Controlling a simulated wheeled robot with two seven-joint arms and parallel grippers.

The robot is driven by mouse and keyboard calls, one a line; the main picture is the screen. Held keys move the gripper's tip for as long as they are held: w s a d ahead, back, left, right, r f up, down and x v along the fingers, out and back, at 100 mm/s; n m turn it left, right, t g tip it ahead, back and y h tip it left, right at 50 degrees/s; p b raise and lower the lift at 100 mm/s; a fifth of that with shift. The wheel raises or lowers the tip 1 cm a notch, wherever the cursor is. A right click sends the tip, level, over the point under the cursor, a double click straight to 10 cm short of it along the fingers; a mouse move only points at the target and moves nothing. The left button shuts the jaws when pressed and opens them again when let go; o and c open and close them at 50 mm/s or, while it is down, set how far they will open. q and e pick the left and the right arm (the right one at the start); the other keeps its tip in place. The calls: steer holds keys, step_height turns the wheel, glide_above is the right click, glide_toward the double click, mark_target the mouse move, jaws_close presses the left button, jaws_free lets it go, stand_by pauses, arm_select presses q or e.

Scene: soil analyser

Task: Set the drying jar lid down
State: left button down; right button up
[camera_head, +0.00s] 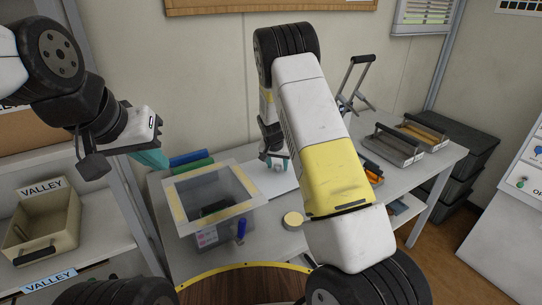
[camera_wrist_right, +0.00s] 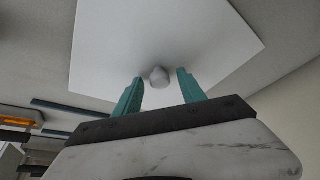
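My right gripper (camera_head: 274,158) is low over a white flat board (camera_head: 284,182) on the table. In the right wrist view its teal fingers (camera_wrist_right: 160,78) are apart. A small pale rounded knob (camera_wrist_right: 159,77) shows between them, with a gap on each side, against the white board (camera_wrist_right: 200,30). The knob may belong to the drying jar lid; no lid rim can be made out. My left gripper (camera_head: 152,156) is raised at the left, beyond the shelf; its teal fingers are partly hidden, so I cannot tell how far apart they are.
A clear box with a pale yellow-edged rim (camera_head: 180,209) stands left of the board. A small cream-topped round item (camera_head: 293,220) and a blue item (camera_head: 241,229) are near the front. Grey trays (camera_head: 391,148) are at the right. A VALLEY bin (camera_head: 41,223) is on the left shelf.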

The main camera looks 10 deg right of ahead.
steer(key=shift+r, duration=0.1)
steer(key=s+r+y, duration=0.1)
steer(key=s+r, duration=0.4)
steer(key=r, duration=0.5)
steer(key=s+r, duration=0.6)
steer(key=r, duration=0.4)
steer(key=s+r+n+y, duration=0.1)
steer(key=s+r, duration=0.3)
steer(key=s, duration=0.5)
steer(key=s+r+n+t+y, duration=0.1)
steer(key=s+r+n, duration=0.1)
steer(key=s, duration=0.8)
steer(key=s+r+n+t, duration=0.1)
steer(key=s+r+n, duration=0.1)
steer(key=s+r, duration=0.3)
steer(key=s, duration=0.4)
steer(key=shift+s+a+r+y, duration=0.2)
steer(key=shift+s+r+y, duration=0.05)
steer(key=shift+r+y, duration=0.15)
